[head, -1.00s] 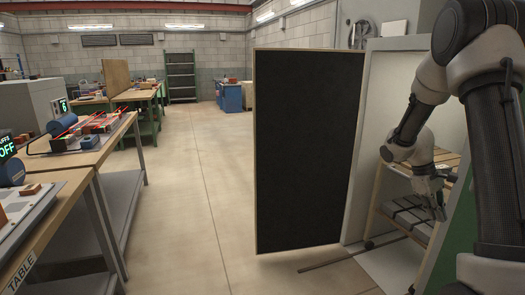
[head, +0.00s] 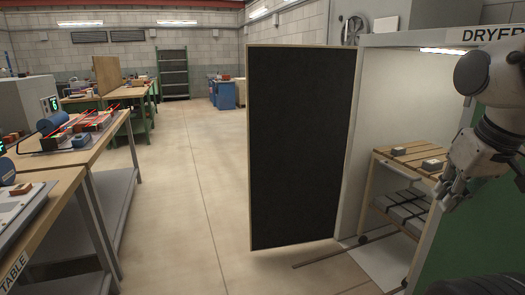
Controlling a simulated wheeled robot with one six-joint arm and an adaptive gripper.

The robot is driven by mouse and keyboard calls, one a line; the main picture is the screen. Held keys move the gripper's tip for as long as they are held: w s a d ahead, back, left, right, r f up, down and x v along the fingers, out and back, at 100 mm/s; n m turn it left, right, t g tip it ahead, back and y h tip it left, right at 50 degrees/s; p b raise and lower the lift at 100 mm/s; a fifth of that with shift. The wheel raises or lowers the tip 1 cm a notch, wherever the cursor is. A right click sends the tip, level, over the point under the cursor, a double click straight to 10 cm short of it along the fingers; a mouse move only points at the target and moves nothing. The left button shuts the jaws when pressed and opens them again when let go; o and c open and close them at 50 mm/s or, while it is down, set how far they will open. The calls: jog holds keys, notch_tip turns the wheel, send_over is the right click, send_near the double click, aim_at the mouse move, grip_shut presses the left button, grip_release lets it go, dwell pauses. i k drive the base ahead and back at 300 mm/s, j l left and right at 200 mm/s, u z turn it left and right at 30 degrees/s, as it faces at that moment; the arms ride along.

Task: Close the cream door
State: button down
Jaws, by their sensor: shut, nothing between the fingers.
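The door (head: 302,150) stands wide open at the left side of the dryer cabinet. I see its dark inner face and thin light edges; its outer face is hidden. The cabinet (head: 345,190) is open, with a lit cream interior and a sign above that is partly cut off. My gripper (head: 449,198) is shut and empty at the right side of the cabinet opening. It is well apart from the door, with the opening between them.
Inside the cabinet is a wooden slatted rack (head: 410,158) with grey bricks on it and more below. A thin bar (head: 330,252) lies on the floor at the cabinet's foot. Benches (head: 65,172) stand at left. The floor (head: 190,200) left of the door is clear.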

aim_at(300, 97)
jog(key=i+u, duration=0.1)
jog(key=u, duration=0.3)
jog(key=i+j+u, duration=0.1)
jog(key=u, duration=0.3)
jog(key=i, duration=4.25)
jog(key=i+z, duration=0.15)
jog(key=i, duration=0.65)
jog(key=i+j+z, duration=0.15)
jog(key=i, duration=0.6)
jog(key=i+j+z, duration=0.1)
jog(key=z, duration=3.8)
jog(key=k+j+z, duration=0.15)
jog(key=j+z, duration=0.15)
jog(key=z, duration=0.15)
jog(key=i+l+z, duration=0.15)
jog(key=z, duration=0.15)
jog(key=l, duration=0.1)
